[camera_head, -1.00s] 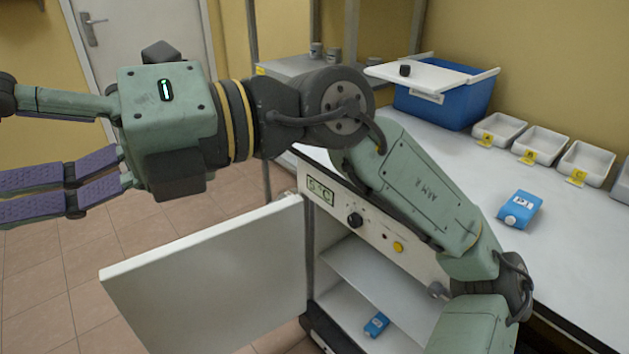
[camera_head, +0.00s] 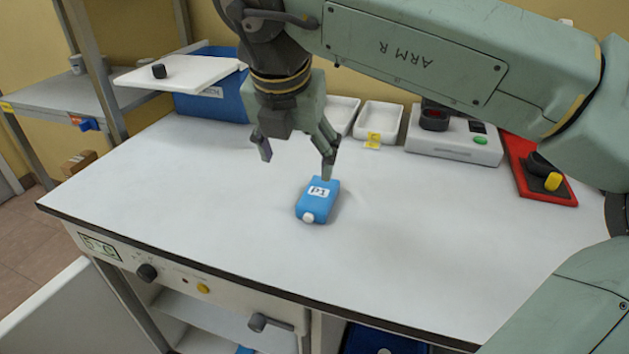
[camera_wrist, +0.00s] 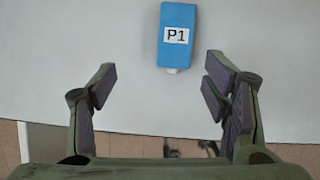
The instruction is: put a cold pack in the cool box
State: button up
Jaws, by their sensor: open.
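A blue cold pack labelled P1 (camera_head: 312,208) lies on the white counter, its white cap towards the front edge. My gripper (camera_head: 296,165) is open and empty above the counter, behind the pack, its right finger overlapping the pack's far end in the head view. In the wrist view the pack (camera_wrist: 177,50) is beyond the open fingers (camera_wrist: 160,85), right of centre. The blue cool box (camera_head: 208,108) stands at the counter's back left. Its white lid (camera_head: 180,72) lies across its top, overhanging left, with a black knob. My wrist hides part of the box.
White trays (camera_head: 380,120) with yellow tags stand behind the gripper. A white device (camera_head: 455,143) and a red tray (camera_head: 535,170) are at the back right. Below the counter, the cold cabinet's door (camera_head: 55,310) stands open. The counter's front left is clear.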

aim_at(318, 192)
jog(key=shift+m+h, duration=0.3)
jog(key=shift+h, duration=0.1)
jog(key=d+f, duration=0.1)
jog(key=w+f, duration=0.1)
jog(key=w+d+f, duration=0.1)
jog(key=f, duration=0.1)
jog(key=shift+w+d+p, duration=0.1)
jog(key=shift+d+p, duration=0.2)
jog(key=shift+p, duration=0.05)
jog(key=p+x, duration=0.1)
jog(key=x, duration=0.5)
jog(key=shift+a+f+p, duration=0.1)
jog(key=shift+p, duration=0.3)
jog(key=shift+f+b, duration=0.25)
jog(key=shift+b, duration=0.55)
jog(key=shift+c, duration=0.3)
jog(key=c, duration=1.4)
jog(key=shift+c, duration=0.2)
jog(key=shift+r+p, duration=0.15)
jog(key=shift+p, duration=0.15)
